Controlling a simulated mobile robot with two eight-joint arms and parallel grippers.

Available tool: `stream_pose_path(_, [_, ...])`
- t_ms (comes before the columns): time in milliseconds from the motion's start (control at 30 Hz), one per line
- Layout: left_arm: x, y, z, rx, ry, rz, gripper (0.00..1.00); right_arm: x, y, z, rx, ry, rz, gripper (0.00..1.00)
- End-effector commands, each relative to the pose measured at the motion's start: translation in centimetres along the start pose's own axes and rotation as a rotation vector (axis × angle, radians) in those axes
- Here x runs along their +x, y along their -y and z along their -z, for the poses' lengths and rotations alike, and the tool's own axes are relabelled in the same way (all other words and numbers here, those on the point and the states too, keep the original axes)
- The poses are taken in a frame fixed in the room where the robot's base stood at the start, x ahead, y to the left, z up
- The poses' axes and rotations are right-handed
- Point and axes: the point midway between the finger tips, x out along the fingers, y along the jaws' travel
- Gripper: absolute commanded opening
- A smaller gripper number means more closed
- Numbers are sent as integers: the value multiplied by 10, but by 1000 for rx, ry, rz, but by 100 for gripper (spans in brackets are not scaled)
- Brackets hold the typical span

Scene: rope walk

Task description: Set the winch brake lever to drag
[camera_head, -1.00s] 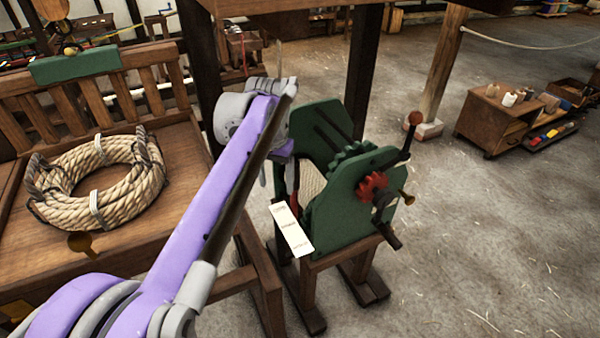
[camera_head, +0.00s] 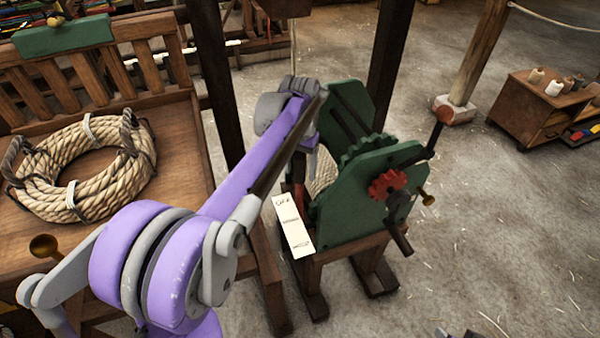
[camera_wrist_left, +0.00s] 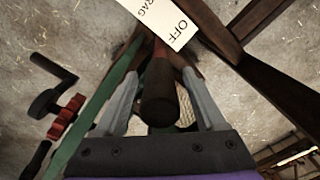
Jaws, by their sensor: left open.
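The winch (camera_head: 345,215) has green side plates on a wooden stand, right of centre in the head view. A white label card (camera_head: 293,226) is at its left side. In the left wrist view the card (camera_wrist_left: 166,22) reads OFF, with part of DRAG beside it. The brake lever (camera_wrist_left: 158,96), with a dark reddish grip, points toward the wrist camera. My left gripper (camera_wrist_left: 162,72) is open, with one finger on each side of the lever; I cannot tell whether they touch it. In the head view the lever is mostly hidden by my left arm and the winch.
A crank (camera_head: 438,127) and a red gear (camera_head: 387,184) stick out on the winch's right side. A coiled rope (camera_head: 82,167) lies on the wooden bench (camera_head: 185,150) at left. Dark posts stand behind the winch. Grey tips, perhaps my right gripper, show at the bottom edge.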

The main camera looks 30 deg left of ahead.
Motion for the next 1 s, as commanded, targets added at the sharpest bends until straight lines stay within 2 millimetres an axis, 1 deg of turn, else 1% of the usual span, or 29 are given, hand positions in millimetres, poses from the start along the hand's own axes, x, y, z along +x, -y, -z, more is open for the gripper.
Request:
stream_pose_path(33, [7,0,0,0,0,0,72,0,0,0,0,1,0,52])
stream_pose_path(100, [13,0,0,0,0,0,72,1,0,-1,0,1,0,52])
stream_pose_path(200, [18,0,0,0,0,0,72,1,0,-1,0,1,0,52])
stream_pose_path(467, [19,0,0,0,0,0,72,1,0,-1,0,1,0,52])
stream_pose_path(500, [19,0,0,0,0,0,70,1,0,-1,0,1,0,52])
stream_pose_path(667, [19,0,0,0,0,0,41,1,0,-1,0,1,0,52])
stream_pose_path(800, [19,0,0,0,0,0,16,1,0,-1,0,1,0,52])
stream_pose_path(900, [19,0,0,0,0,0,0,1,0,-1,0,1,0,52])
stream_pose_path(1000, [19,0,0,0,0,0,0,1,0,-1,0,1,0,52])
